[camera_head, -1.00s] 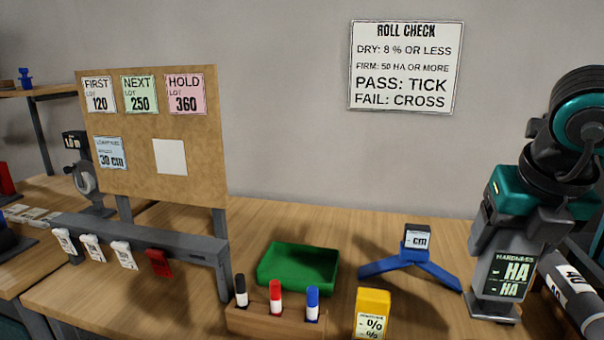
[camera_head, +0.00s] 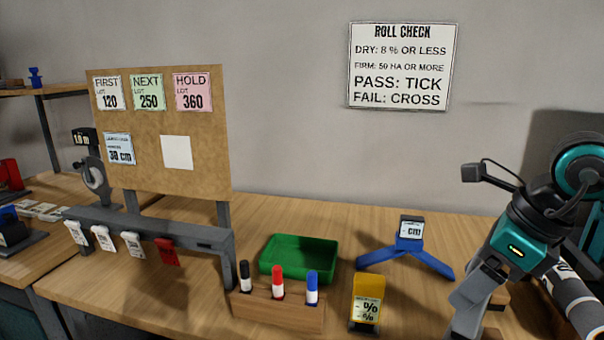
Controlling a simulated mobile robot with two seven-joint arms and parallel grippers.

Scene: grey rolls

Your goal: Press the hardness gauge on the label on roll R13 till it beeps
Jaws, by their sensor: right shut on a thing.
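My right gripper (camera_head: 480,288) is at the lower right, tilted down and to the left. It is shut on the hardness gauge, whose display does not face the camera now. The gripper's lower end runs to the bottom edge, so the tip of the gauge cannot be made out. A grey roll (camera_head: 575,303) with a pale, dark-marked label lies at the right edge, beyond the gripper. Its number cannot be read, so I cannot tell whether it is R13. The gripper is to its left and looks apart from it. My left gripper is not in view.
A yellow moisture meter (camera_head: 367,303), a wooden marker block (camera_head: 278,309), a green tray (camera_head: 299,259) and a blue stand (camera_head: 408,250) are on the table. A pinboard (camera_head: 160,178) and tag rail (camera_head: 150,232) stand left. The table behind the blue stand is clear.

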